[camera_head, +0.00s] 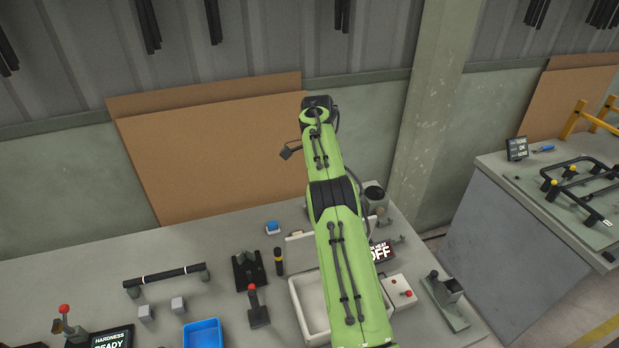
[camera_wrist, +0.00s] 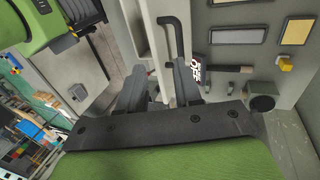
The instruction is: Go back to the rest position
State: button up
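My green arm (camera_head: 335,220) reaches out over the grey bench, with its far end in front of the brown board. In the head view the fingers of my gripper cannot be made out. In the wrist view my gripper (camera_wrist: 160,82) shows two dark fingers with a clear gap between them, and nothing is seen held. A black bent bar (camera_wrist: 174,32) lies beyond the fingers, close to the right one. I cannot tell how far it is from that finger.
A brown board (camera_head: 220,150) leans behind. A second bench (camera_head: 530,230) stands at right.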

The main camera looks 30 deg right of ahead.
jog(key=s+a+r+n+t+h+b, duration=0.1)
jog(key=s+a+r+n+t+b, duration=0.35)
jog(key=s+a+r+n, duration=0.6)
jog(key=s+a+f+n+t+b, duration=0.2)
jog(key=s+a+f+n, duration=0.2)
jog(key=s, duration=0.5)
jog(key=s+a+f+n+t+b, duration=0.2)
jog(key=s+a+f+n+t, duration=0.1)
jog(key=s+a+n, duration=0.3)
jog(key=s+f, duration=0.1)
jog(key=s, duration=0.1)
jog(key=shift+s+f, duration=0.4)
